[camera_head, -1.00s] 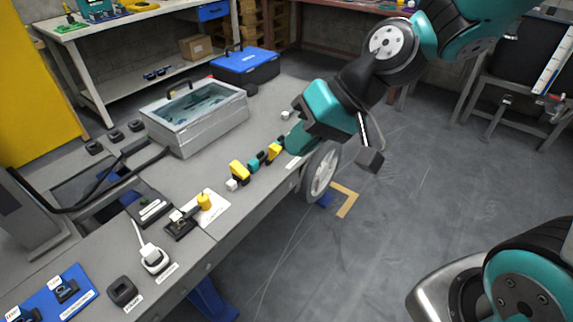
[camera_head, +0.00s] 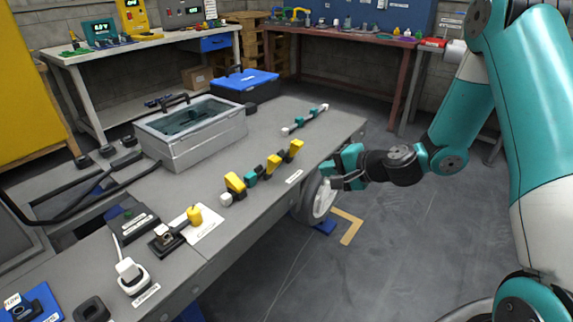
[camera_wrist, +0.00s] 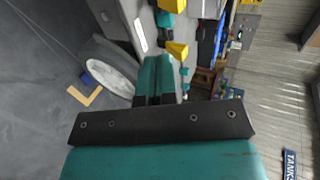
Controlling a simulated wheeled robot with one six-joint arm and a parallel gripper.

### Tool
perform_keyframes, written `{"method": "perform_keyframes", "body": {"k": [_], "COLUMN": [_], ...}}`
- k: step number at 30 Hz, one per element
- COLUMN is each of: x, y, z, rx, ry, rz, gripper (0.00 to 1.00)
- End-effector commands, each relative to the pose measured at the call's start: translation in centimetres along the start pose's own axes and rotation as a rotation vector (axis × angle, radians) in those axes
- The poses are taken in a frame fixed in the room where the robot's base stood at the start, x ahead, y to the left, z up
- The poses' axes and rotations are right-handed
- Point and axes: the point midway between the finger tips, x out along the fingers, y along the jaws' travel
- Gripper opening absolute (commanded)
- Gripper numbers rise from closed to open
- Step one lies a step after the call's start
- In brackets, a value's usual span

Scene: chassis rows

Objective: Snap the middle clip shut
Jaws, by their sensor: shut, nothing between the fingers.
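A row of clips runs along the near edge of the grey bench. In the head view I see three yellow pieces: a near one (camera_head: 235,183), a middle one (camera_head: 273,164) and a far one (camera_head: 296,148). All look tilted up; whether any is latched is too small to tell. A teal piece (camera_head: 251,178) sits between the near and middle ones. My gripper (camera_head: 328,172) is shut and empty, off the bench edge to the right of the row, apart from it. In the wrist view its shut fingers (camera_wrist: 153,66) point toward the bench, with a yellow piece (camera_wrist: 178,50) beyond.
A second row with white and teal pieces (camera_head: 300,122) lies farther back. A wheel (camera_head: 319,199) is below the bench edge. Floor to the right is open.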

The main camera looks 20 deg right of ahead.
Motion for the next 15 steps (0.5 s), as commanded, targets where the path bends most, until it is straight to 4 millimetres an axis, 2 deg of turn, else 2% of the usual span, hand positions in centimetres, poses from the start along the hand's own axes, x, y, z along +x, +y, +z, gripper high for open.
{"method": "perform_keyframes", "body": {"k": [5,15], "x": [2.6,9.8], "y": [0.0,0.0], "z": [0.2,0.2], "rx": [-0.004,-0.003], "ry": [-0.005,-0.004], "rz": [0.000,-0.001], "gripper": [0.00,0.00]}}
